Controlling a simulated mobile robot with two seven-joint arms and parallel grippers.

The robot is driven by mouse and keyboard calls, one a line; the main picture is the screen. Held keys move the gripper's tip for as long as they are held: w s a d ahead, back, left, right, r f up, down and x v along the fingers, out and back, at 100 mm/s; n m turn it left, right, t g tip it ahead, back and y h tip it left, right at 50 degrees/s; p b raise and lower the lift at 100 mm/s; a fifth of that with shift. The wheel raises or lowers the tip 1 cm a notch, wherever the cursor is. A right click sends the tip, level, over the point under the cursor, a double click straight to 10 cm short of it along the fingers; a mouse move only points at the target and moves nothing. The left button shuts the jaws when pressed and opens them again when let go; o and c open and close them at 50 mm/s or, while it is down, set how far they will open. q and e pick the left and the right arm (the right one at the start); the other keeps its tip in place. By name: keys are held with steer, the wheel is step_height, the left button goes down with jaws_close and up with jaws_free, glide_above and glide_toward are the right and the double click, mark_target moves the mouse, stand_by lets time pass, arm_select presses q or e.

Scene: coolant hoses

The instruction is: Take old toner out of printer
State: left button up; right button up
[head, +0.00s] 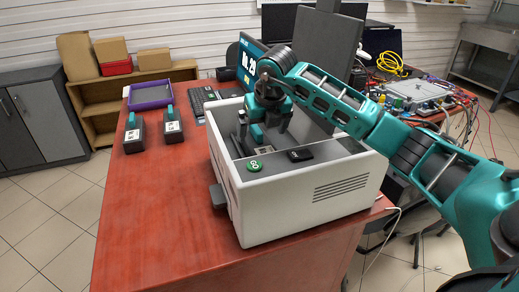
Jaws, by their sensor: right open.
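The white printer (300,205) stands on the red desk with its top open toward the back. A green round button (254,166) and a black panel (299,155) sit on its top front edge. My right gripper (268,130) is over the printer's opening, pointing down, with its jaws apart. Whether a toner is between its fingers I cannot tell; the inside of the printer is mostly hidden by the gripper and the rim. Two dark toner cartridges with teal handles, one at left (134,134) and one to its right (173,126), stand upright on the desk. My left gripper is out of view.
A purple-rimmed tray (150,97) lies at the desk's far left. A keyboard (198,104) and a monitor (250,60) are behind the printer. A bench with cables and electronics (420,92) is at right. The desk's left front is clear (150,215).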

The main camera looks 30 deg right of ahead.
mark_target(260, 133)
steer(key=x, duration=0.4)
steer(key=shift+w+f, duration=0.15)
steer(key=shift+f, duration=0.1)
steer(key=shift+c, duration=0.2)
steer(key=c, duration=1.5)
steer(key=shift+r, duration=0.15)
steer(key=shift+c, duration=0.3)
steer(key=shift+r, duration=0.1)
